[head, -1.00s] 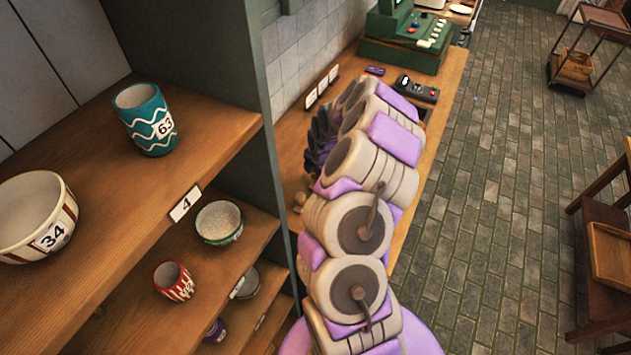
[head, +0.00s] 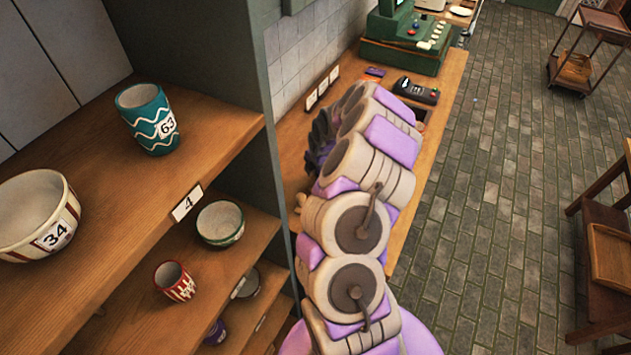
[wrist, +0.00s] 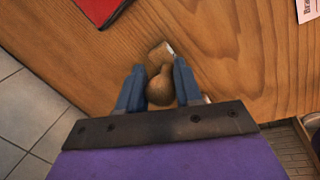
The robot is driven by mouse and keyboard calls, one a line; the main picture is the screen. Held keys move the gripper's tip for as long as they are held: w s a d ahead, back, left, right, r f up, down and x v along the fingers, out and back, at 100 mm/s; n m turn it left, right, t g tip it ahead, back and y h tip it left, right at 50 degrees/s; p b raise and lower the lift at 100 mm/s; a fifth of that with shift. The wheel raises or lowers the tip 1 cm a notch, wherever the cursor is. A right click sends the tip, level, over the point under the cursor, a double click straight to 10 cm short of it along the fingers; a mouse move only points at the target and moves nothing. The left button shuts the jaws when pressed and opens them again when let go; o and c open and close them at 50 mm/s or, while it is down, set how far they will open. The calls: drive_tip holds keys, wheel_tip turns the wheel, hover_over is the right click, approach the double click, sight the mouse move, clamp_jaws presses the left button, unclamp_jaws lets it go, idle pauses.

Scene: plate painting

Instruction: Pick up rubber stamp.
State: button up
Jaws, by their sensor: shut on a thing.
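The rubber stamp (wrist: 160,88) shows in the wrist view as a brown rounded wooden handle with a light wooden block at its far end. It sits between the two blue-grey fingers of my gripper (wrist: 159,90), over the wooden counter. My gripper is shut on the stamp. I cannot tell whether the stamp touches the counter. In the head view my arm hides the gripper's jaws and the stamp.
The wooden counter (head: 447,95) carries a green cash register (head: 405,50) and a dark keypad device (head: 416,91). A red item (wrist: 98,10) lies at the upper left in the wrist view. A shelf (head: 85,235) with painted cups and bowls stands left.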

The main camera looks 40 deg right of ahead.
drive_tip(key=shift+d, duration=0.15)
drive_tip(key=shift+r, duration=0.15)
drive_tip(key=shift+d+r, duration=0.1)
drive_tip(key=shift+r, duration=0.5)
drive_tip(key=shift+v, duration=1.1)
drive_tip(key=s+a+r, duration=0.1)
drive_tip(key=s+a, duration=0.8)
drive_tip(key=s, duration=0.3)
drive_tip(key=shift+s+r, duration=0.2)
drive_tip(key=shift+s, duration=0.1)
drive_tip(key=shift+a, duration=0.15)
